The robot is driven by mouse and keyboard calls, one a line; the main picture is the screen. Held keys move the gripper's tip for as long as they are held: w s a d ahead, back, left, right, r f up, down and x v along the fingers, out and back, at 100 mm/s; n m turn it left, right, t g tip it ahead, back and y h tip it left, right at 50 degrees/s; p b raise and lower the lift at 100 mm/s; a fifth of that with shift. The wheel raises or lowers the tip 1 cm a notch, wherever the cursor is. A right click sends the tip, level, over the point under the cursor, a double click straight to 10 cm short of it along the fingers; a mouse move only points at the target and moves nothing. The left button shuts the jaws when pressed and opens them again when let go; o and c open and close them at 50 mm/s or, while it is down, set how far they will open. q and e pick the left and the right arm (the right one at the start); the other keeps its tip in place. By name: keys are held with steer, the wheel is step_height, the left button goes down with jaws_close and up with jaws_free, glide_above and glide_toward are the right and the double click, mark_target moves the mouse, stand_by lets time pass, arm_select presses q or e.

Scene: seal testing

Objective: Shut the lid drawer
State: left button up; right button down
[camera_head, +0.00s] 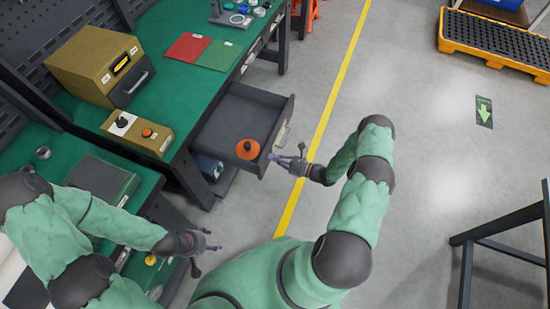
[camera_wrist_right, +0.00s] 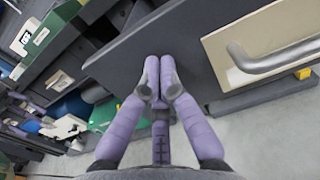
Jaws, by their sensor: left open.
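The lid drawer (camera_head: 222,122) is a dark grey drawer pulled out from under the green bench. An orange disc-shaped lid (camera_head: 248,150) with a dark knob lies inside it near the front. The drawer's beige front with a silver handle (camera_wrist_right: 262,62) shows in the right wrist view. My right gripper (camera_head: 274,158) is at the drawer's front corner; in the wrist view its fingertips (camera_wrist_right: 160,77) are together, close against the dark drawer wall beside the front. Contact is unclear. My left gripper (camera_head: 212,240) is open and empty, lower left, away from this drawer.
A tan box-shaped device (camera_head: 92,65) and a control box (camera_head: 138,132) stand on the bench (camera_head: 172,85). Another open drawer with a yellow item (camera_head: 151,260) is near my left gripper.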

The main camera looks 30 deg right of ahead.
steer(key=b+x, duration=0.3)
steer(key=x, duration=1.4)
steer(key=shift+a+f+b, duration=0.1)
steer(key=shift+a+b, duration=0.1)
steer(key=shift+b, duration=0.2)
steer(key=b+x, duration=0.7)
steer(key=x, duration=0.9)
steer(key=shift+w+a+f, duration=0.1)
steer(key=shift+w+a, duration=0.15)
steer(key=shift+w+a+b, duration=0.35)
steer(key=shift+w+b, duration=0.05)
steer(key=shift+w, duration=0.05)
steer(key=shift+w+r, duration=0.1)
steer(key=shift+r, duration=0.25)
